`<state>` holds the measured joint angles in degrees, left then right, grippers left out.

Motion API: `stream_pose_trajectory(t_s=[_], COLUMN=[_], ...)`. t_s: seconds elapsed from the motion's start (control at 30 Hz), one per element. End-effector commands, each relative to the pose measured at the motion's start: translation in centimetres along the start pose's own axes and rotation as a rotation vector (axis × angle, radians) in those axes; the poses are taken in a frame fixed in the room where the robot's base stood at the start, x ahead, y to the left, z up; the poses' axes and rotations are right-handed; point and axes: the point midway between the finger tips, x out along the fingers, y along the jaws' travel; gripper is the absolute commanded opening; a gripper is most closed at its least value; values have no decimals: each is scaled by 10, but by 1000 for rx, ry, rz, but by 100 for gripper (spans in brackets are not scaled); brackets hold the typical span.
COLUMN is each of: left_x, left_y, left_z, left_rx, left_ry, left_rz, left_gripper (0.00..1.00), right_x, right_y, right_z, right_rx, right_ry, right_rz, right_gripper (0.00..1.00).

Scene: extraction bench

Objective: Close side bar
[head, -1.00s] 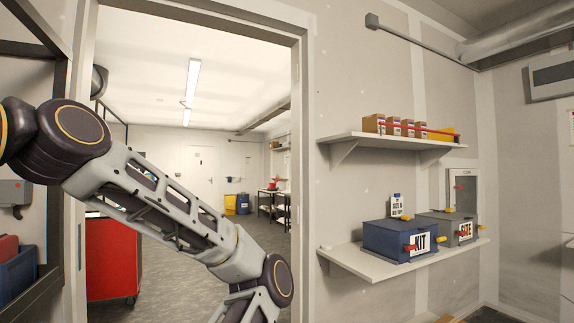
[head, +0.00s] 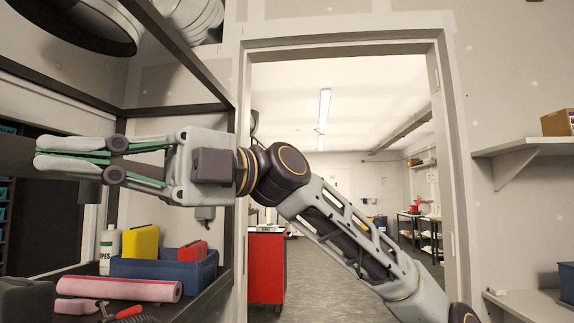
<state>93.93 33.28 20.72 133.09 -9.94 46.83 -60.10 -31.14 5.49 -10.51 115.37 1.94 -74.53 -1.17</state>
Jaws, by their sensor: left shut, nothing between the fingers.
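My left gripper (head: 42,158) reaches across to the left in front of the dark metal bench frame (head: 170,35). Its green-padded fingers are together, with nothing seen between them, and they point left. A dark grey bar-like part (head: 14,157) shows at the left edge, level with the fingertips and partly hidden behind them. I cannot tell whether it is the side bar, or whether the fingers touch it. My right gripper is not in view.
On the bench below stand a blue bin (head: 165,268) with a yellow and a red item, a white bottle (head: 108,247) and a pink roll (head: 120,288). A red cabinet (head: 266,265) stands by the doorway. Wall shelves (head: 525,146) are at right.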

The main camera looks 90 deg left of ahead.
Motion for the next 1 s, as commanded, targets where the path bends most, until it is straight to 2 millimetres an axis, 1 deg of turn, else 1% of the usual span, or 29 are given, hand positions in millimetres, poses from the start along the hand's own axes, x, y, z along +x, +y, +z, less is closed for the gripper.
stream_pose_trajectory(t_s=[0.27, 0.7, 0.83, 1.0], left_x=[-20, -75, -85, -90], left_y=[1, 1, 0, 0], left_z=[0, 0, 0, 0], left_rx=[-1, 0, -1, 0], left_ry=[-1, -1, -1, 0], left_rz=[3, 3, 2, 0], left_gripper=[0, 0, 0, 0], right_x=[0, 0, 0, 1], right_y=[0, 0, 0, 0], right_z=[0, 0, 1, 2], right_rx=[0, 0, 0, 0], right_ry=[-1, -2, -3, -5], right_rz=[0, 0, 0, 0], right_gripper=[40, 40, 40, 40])
